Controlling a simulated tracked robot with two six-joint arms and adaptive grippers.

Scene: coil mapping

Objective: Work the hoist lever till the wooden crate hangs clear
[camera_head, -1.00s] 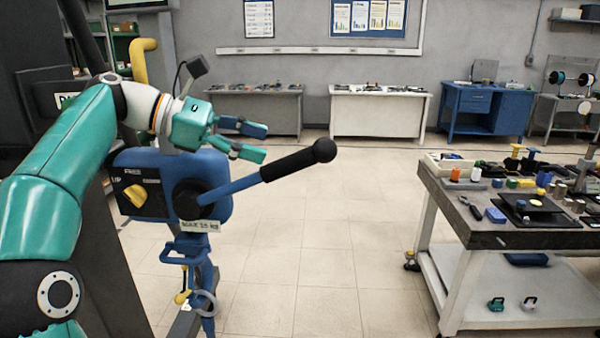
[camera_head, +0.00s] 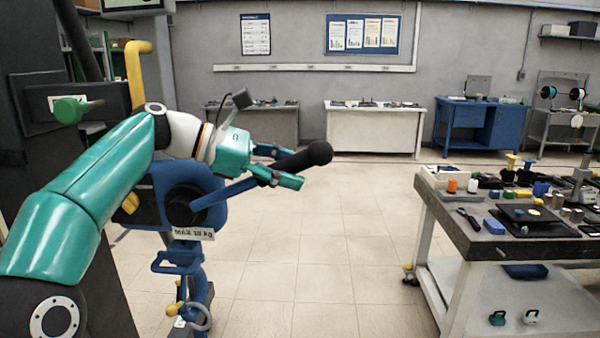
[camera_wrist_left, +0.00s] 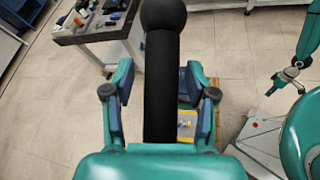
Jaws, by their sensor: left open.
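The blue hoist (camera_head: 160,200) stands at the left in the head view, partly behind my left arm. Its lever (camera_head: 228,191) slants up to the right and ends in a black grip (camera_head: 300,160) with a round knob. My left gripper (camera_head: 287,168) is open at the grip. In the left wrist view the grip (camera_wrist_left: 160,90) runs between the two spread fingers (camera_wrist_left: 160,76), with gaps on both sides. A tan-edged thing (camera_wrist_left: 184,103) shows below; I cannot tell if it is the wooden crate. My right gripper (camera_wrist_left: 286,85) is small at the right.
A grey-topped workbench (camera_head: 470,238) with tools and small parts stands at the right. A yellow pipe (camera_head: 134,75) and a green knob (camera_head: 68,110) are at the left. The tiled floor (camera_head: 320,260) between hoist and bench is clear.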

